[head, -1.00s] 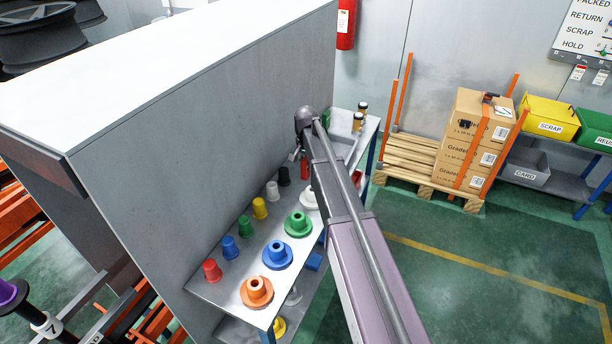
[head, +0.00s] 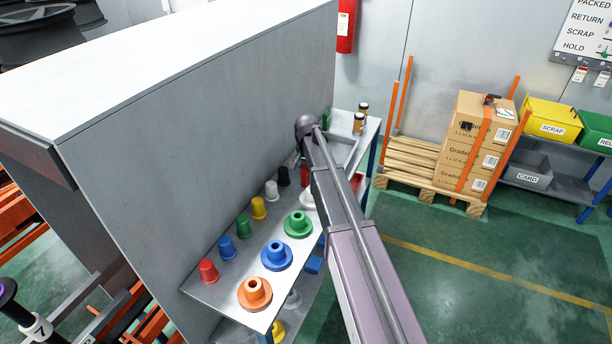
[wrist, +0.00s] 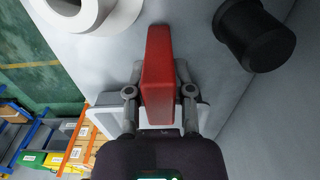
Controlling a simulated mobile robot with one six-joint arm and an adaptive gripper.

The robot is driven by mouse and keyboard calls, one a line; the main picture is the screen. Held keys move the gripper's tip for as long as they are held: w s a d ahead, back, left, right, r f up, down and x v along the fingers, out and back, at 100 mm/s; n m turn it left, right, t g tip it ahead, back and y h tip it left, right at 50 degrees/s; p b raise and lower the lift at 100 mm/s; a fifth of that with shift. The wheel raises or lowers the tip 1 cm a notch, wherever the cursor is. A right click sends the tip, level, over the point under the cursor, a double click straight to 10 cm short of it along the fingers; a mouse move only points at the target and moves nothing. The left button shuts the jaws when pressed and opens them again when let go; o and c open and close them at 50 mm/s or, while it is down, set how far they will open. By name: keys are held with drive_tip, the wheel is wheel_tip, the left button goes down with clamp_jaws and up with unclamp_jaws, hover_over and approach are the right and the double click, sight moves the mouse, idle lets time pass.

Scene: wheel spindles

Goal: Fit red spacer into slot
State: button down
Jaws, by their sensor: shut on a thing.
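A red spacer (wrist: 159,75), a flat upright block, is held between the two fingers of my gripper (wrist: 160,92) in the wrist view. My gripper is shut on it, one finger on each side. In the head view only a sliver of red shows beside my wrist, over the far part of the grey shelf (head: 228,290); my arm hides most of it. I cannot make out a slot in either view.
A white flanged piece (wrist: 75,22) and a black cup (wrist: 255,35) flank the spacer. Coloured cups and flanged pieces, including an orange one (head: 255,293), line the shelf beside a tall grey panel (head: 200,130).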

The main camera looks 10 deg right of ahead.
drive_tip(key=shift+f, duration=0.15)
drive_tip(key=shift+c, duration=2.4)
unclamp_jaws()
drive_tip(key=shift+r, duration=0.2)
wheel_tip(320, 180, up, 12)
drive_tip(key=p, duration=1.2)
drive_tip(key=s+n, duration=0.7)
drive_tip(key=s, duration=2.1)
drive_tip(key=shift+s, duration=0.4)
